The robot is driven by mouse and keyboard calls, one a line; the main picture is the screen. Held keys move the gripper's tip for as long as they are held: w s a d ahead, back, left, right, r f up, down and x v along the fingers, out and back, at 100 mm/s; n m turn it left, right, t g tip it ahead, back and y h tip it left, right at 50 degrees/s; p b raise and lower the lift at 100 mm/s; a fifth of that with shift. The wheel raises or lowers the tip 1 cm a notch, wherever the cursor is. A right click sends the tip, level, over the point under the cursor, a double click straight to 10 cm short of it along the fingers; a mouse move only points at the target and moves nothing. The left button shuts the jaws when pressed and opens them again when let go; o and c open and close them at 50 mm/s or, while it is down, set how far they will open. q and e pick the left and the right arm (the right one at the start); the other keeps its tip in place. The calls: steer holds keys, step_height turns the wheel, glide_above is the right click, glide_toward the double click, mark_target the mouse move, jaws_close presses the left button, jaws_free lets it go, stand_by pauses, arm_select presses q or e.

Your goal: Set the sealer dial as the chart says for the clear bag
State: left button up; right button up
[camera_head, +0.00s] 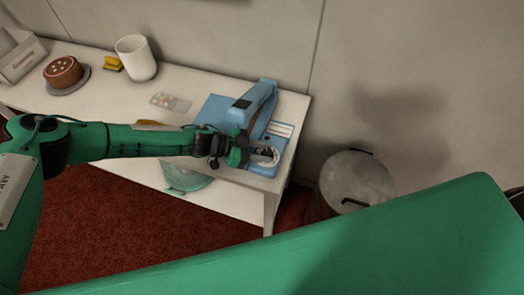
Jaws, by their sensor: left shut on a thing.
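The blue sealer (214,106) stands near the right end of the white table, with its long arm (260,102) raised at an angle over its base. Its pale round dial (272,158) with dark marks is at the front right corner of the base. My left gripper (262,151) reaches in from the left and is shut on the dial's knob, which its fingers mostly hide. The dial setting is too small to read. A small flat item with coloured spots (170,102) lies left of the sealer; I cannot tell if it is the clear bag or the chart. My right gripper is out of view.
A teal bowl-like thing (190,178) is below the tabletop. A lidded bin (355,182) stands right.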

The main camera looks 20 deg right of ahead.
arm_select(q)
steer(key=o, duration=0.9)
steer(key=shift+o, duration=0.2)
steer(key=b+v, duration=0.2)
steer(key=v, duration=1.1)
steer(key=shift+a+r, duration=0.15)
steer(key=shift+a, duration=0.25)
steer(key=shift+d, duration=0.1)
